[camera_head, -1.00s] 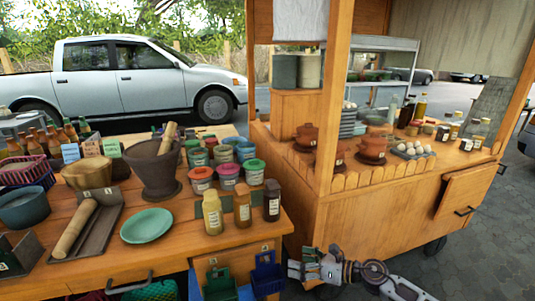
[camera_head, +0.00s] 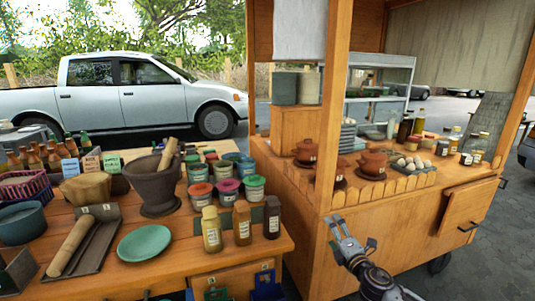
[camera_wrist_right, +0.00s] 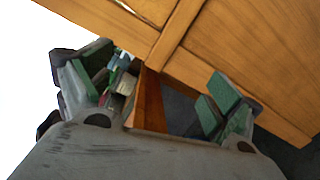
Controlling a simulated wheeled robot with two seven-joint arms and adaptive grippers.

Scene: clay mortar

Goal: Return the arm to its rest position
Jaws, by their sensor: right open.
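My right arm comes in at the bottom of the head view, in front of the food cart. Its gripper (camera_head: 354,232) points up and to the left, with its fingers apart and nothing between them. In the right wrist view the two green-padded fingers (camera_wrist_right: 163,85) are spread wide. Wooden panels of the cart show beyond them; whether they touch cannot be told. My left arm and gripper are not in view.
The wooden cart (camera_head: 410,225) stands close to my right arm. The table (camera_head: 185,255) at left holds a clay mortar (camera_head: 152,183) with pestle, a green plate (camera_head: 144,243), jars and bottles (camera_head: 242,222). Paved ground (camera_head: 500,240) lies open at right.

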